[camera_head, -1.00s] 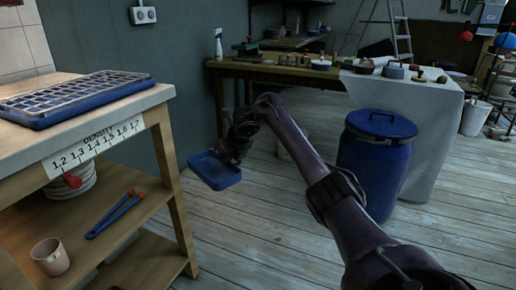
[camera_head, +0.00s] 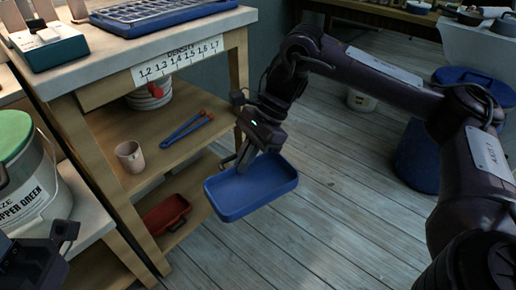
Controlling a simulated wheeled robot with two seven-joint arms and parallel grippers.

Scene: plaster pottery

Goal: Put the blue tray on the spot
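The blue tray (camera_head: 250,192) is a shallow rectangular tray held in the air over the floor, right of the wooden shelf unit, roughly level and empty. My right gripper (camera_head: 246,160) is shut on the tray's far-left rim, reaching in from the right. The exact finger contact is dark and small. My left gripper (camera_head: 62,236) shows only in part at the bottom left corner, dark, beside the shelf unit; its fingers are not clear. No marked spot is clearly visible.
The wooden shelf unit (camera_head: 190,54) carries a blue gridded rack (camera_head: 150,14) on top. Its middle shelf holds a pink cup (camera_head: 130,156), blue tongs (camera_head: 186,128) and a pale pot (camera_head: 150,98). A red tray (camera_head: 165,214) lies on the lower shelf. A blue barrel (camera_head: 420,155) stands right.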

